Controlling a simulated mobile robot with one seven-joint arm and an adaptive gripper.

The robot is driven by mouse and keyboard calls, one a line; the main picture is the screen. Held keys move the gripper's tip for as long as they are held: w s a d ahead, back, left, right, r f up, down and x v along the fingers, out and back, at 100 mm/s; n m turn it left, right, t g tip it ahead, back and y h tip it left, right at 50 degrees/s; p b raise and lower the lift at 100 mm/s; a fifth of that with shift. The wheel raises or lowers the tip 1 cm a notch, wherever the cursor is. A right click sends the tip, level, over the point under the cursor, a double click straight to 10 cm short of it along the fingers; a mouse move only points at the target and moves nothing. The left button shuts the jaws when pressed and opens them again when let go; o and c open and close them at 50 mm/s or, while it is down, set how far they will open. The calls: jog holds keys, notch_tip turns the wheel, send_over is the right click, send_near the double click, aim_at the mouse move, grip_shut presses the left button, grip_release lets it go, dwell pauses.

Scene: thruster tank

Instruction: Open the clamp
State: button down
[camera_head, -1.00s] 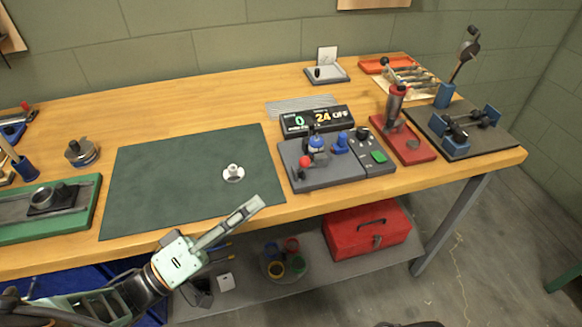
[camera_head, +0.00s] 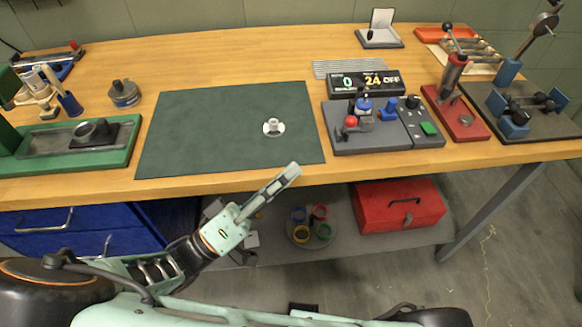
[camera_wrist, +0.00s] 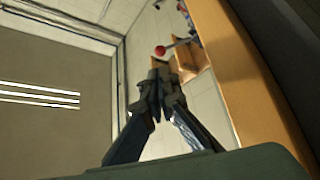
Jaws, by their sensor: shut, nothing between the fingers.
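A grey fixture block (camera_head: 345,140) stands at the right of the table's middle and carries a small blue-topped part (camera_head: 363,104). A red ball knob (camera_head: 351,121) at its left side looks like the handle of the clamp. The clamp's arm is too small to tell whether it is open or closed. My gripper (camera_head: 291,171) is shut and empty, near the table's front edge, left of and in front of the fixture, apart from it. In the wrist view my gripper (camera_wrist: 162,88) shows its fingers together, with a red ball (camera_wrist: 160,51) beyond them.
A green mat (camera_head: 200,125) with a small white flanged part (camera_head: 273,127) lies left of the fixture. A display (camera_head: 365,83) stands behind it. A red press (camera_head: 455,92) stands to its right. A red toolbox (camera_head: 400,205) sits on the shelf below.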

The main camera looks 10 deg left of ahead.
aim_at(347, 126)
jog(key=x, duration=1.1)
jog(key=shift+r, duration=0.1)
jog(key=shift+w+r+n+y+p, duration=0.2)
jog(key=shift+n+y+p, duration=0.1)
jog(key=shift+n+p, duration=0.3)
jog(key=shift+w+r+n+y+p, duration=0.2)
jog(key=shift+n+y+p, duration=0.25)
jog(key=shift+p, duration=0.5)
jog(key=w+a+r+n+g+y+p, duration=0.1)
jog(key=w+n+g+y+p, duration=0.2)
jog(key=n+p, duration=0.5)
jog(key=w+y+p, duration=0.1)
jog(key=w+p, duration=0.1)
jog(key=shift+w+a+r, duration=0.25)
jog(key=shift+w+a, duration=0.15)
jog(key=shift+a+n, duration=0.1)
jog(key=shift+n, duration=0.15)
